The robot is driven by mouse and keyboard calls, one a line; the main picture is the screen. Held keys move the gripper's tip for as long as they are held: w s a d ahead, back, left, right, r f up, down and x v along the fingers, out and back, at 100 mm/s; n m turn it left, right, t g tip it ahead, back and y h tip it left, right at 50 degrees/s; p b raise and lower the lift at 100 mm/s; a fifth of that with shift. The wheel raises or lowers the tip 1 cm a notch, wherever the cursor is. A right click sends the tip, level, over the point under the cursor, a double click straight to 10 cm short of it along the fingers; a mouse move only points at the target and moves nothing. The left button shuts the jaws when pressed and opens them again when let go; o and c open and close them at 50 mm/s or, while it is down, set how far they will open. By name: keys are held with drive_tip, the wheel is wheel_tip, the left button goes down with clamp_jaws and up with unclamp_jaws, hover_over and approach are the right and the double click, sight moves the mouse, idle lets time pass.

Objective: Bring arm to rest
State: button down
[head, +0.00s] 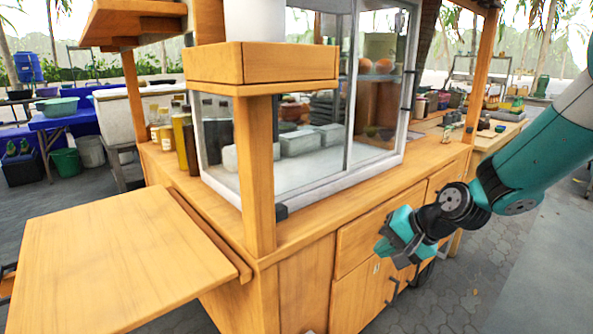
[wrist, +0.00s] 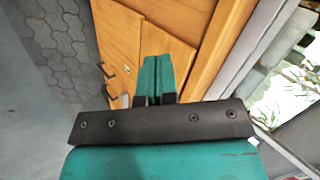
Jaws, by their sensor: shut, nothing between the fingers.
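My gripper (head: 392,247) is at the right of the head view, in front of the wooden cart's drawers and doors. It is teal and black, and its fingers point left and slightly down. In the wrist view my gripper (wrist: 157,60) shows its two teal fingers closed together, with nothing between them. The teal arm reaches in from the right edge of the head view.
A wooden cart (head: 300,275) with a glass display case (head: 345,170) fills the middle. A wooden side shelf (head: 115,260) sticks out at left. Door handles (head: 391,291) are just below my gripper. Paved floor (head: 470,285) is open at lower right.

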drive_tip(key=s+a+r+n+g+h, duration=0.15)
drive_tip(key=s+r+n, duration=0.25)
drive_tip(key=s, duration=0.5)
drive_tip(key=s+a+r+n+g, duration=0.2)
drive_tip(key=s+r+n, duration=0.15)
drive_tip(key=s, duration=0.55)
drive_tip(key=s+a+r+n+g, duration=0.25)
drive_tip(key=s+n, duration=0.25)
drive_tip(key=s, duration=0.4)
wheel_tip(320, 180, up, 16)
drive_tip(key=s+p, duration=0.1)
drive_tip(key=p, duration=1.4)
drive_tip(key=shift+s+d+t, duration=0.15)
drive_tip(key=shift+d+t, duration=0.25)
drive_tip(key=shift+d, duration=0.05)
drive_tip(key=shift+f+n+h, duration=0.1)
drive_tip(key=shift+n+h, duration=0.15)
